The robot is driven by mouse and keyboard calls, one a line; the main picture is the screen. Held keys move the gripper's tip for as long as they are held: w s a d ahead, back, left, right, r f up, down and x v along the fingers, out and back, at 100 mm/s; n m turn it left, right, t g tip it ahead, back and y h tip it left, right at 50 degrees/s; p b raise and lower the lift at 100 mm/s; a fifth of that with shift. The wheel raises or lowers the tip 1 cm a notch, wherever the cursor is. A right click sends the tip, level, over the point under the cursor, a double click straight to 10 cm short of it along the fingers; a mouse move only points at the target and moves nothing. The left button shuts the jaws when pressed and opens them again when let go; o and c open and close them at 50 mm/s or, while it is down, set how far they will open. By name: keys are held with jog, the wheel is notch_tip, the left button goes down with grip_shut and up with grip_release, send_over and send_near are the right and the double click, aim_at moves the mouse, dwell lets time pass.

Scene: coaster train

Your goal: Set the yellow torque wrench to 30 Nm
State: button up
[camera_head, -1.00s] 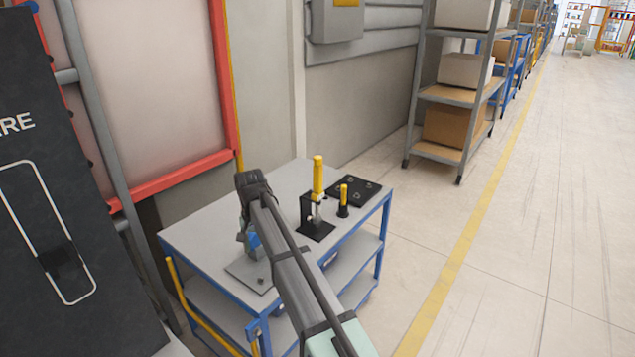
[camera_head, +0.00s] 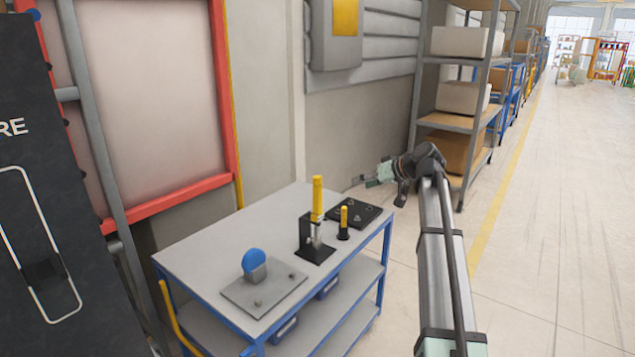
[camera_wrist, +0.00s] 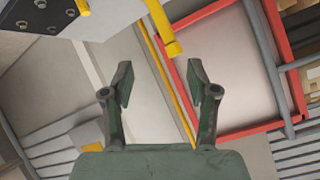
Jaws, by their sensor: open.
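A tall yellow-handled tool, which looks like the torque wrench (camera_head: 317,198), stands upright in a black stand (camera_head: 315,252) on the cart. Its scale is too small to read. In the wrist view a yellow handle (camera_wrist: 161,27), apparently the same one, hangs in from the top edge, beyond the fingertips. My gripper (camera_wrist: 160,82) is open and empty, with both fingers apart and touching nothing. In the head view my gripper (camera_head: 354,184) is small, behind and right of the wrench, near the cart's back right corner.
A shorter yellow-handled tool (camera_head: 344,216) stands in a black holder beside the wrench. A black plate with bolts (camera_head: 362,212) lies behind it. A grey plate with a blue-topped part (camera_head: 254,262) sits at the cart's front. A shelf (camera_head: 447,122) stands behind my arm.

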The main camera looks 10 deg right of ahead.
aim_at(319, 177)
jog(key=w+a+f+n+p, duration=0.1)
jog(key=w+a, duration=0.3)
jog(key=w+a+f+n+t+p, duration=0.1)
jog(key=w+a+n+p, duration=0.1)
jog(key=w+a, duration=0.2)
jog(key=w+a+f+n+y+p, duration=0.1)
jog(key=w+a+n+p, duration=0.1)
jog(key=w+a, duration=0.2)
jog(key=shift+w+a+f+t, duration=0.1)
jog(key=shift+w+a+t, duration=0.2)
jog(key=shift+w, duration=0.3)
grip_shut()
